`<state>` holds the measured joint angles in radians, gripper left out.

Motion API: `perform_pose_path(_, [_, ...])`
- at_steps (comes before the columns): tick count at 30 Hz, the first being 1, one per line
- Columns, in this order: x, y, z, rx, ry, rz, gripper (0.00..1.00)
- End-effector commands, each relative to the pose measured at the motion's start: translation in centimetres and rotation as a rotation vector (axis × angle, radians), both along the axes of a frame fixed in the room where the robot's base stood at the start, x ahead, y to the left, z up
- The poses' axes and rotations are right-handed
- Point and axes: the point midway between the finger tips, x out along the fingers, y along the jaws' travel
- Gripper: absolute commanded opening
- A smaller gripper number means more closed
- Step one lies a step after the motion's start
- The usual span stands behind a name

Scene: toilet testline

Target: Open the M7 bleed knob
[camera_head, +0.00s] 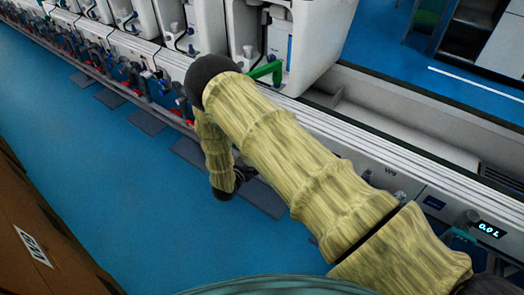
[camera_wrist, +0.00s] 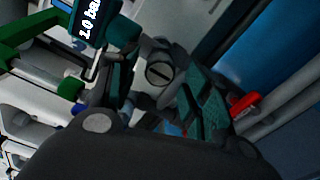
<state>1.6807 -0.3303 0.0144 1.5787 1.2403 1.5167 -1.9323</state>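A round grey knob (camera_wrist: 159,73) with a slotted face shows in the wrist view, on grey fittings. No M7 label is readable, so I cannot tell whether it is the bleed knob. My gripper (camera_wrist: 157,92) has its two teal-padded fingers apart, one to the left of the knob and one to the right. The knob appears in the gap, and I see no clear contact. In the head view my gripper (camera_head: 232,183) is a small dark shape low beside the toilet line, and the knob is hidden there.
A teal gauge (camera_wrist: 92,20) reading 1.0 bar and a green bracket (camera_wrist: 35,35) are close on the left. A red handle (camera_wrist: 245,104) and grey pipes are on the right. White toilet units (camera_head: 285,45) line the rail, and blue floor (camera_head: 150,215) is open in front.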

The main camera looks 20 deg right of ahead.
Motion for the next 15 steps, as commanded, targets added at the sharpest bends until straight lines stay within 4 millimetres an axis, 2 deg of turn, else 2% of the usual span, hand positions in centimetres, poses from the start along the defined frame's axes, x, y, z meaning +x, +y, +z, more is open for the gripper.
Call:
perform_pose_path(8, [0.0, -0.1, 0.1, -0.001, -0.001, -0.002, 0.5])
perform_pose_path(15, [-1.5, 1.9, 0.1, 0.0, 0.0, 0.001, 0.5])
